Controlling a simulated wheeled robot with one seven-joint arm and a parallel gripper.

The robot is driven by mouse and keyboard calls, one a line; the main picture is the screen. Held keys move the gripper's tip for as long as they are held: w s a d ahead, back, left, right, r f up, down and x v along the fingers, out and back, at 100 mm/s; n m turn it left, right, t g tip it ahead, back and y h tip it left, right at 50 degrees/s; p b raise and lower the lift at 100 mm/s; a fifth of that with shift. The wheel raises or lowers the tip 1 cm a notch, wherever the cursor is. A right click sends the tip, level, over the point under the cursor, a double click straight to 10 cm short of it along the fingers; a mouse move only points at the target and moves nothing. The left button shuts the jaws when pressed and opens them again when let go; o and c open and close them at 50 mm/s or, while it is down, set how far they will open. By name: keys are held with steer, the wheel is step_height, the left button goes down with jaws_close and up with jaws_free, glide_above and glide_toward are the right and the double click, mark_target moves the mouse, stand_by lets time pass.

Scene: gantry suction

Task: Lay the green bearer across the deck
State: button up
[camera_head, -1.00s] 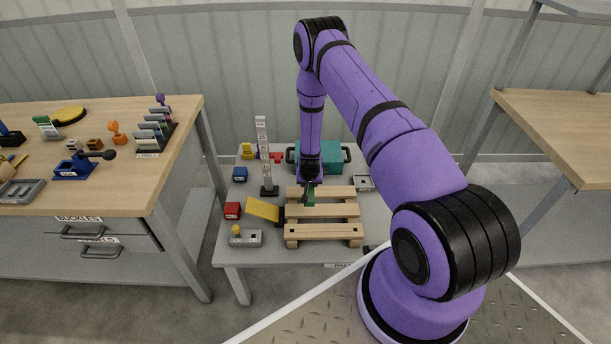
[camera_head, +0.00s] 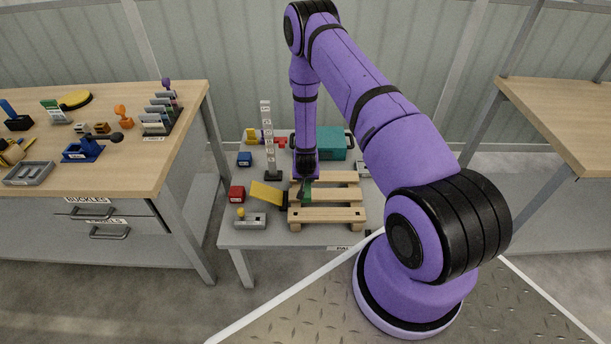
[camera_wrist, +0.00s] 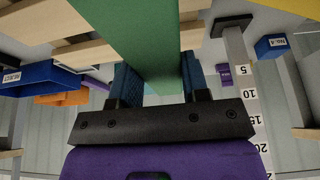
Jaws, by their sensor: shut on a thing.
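The green bearer (camera_head: 307,194) is a flat green bar, held at the left part of the deck, a wooden slatted pallet (camera_head: 335,214) on the grey table. My gripper (camera_head: 306,184) is shut on it, pointing down. In the wrist view, the green bearer (camera_wrist: 135,35) runs between the two blue fingers of my gripper (camera_wrist: 160,75) and past the pale pallet slats (camera_wrist: 85,52). The bearer's far end is cut off by the wrist view's top edge. I cannot tell whether it touches the slats.
A scale post (camera_head: 268,140) stands just left of the pallet; it also shows in the wrist view (camera_wrist: 243,95). A yellow ramp-like piece (camera_head: 266,193) touches or nearly touches the pallet's left side. A teal case (camera_head: 331,142) stands behind. Red (camera_head: 237,193) and blue (camera_head: 244,159) blocks lie left.

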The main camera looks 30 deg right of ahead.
mark_target(306, 183)
steer(key=shift+f, duration=2.2)
steer(key=shift+f, duration=1.05)
steer(key=o, duration=1.1)
steer(key=shift+c, duration=0.2)
steer(key=v, duration=1)
steer(key=shift+s+r, duration=0.15)
steer(key=shift+r, duration=0.2)
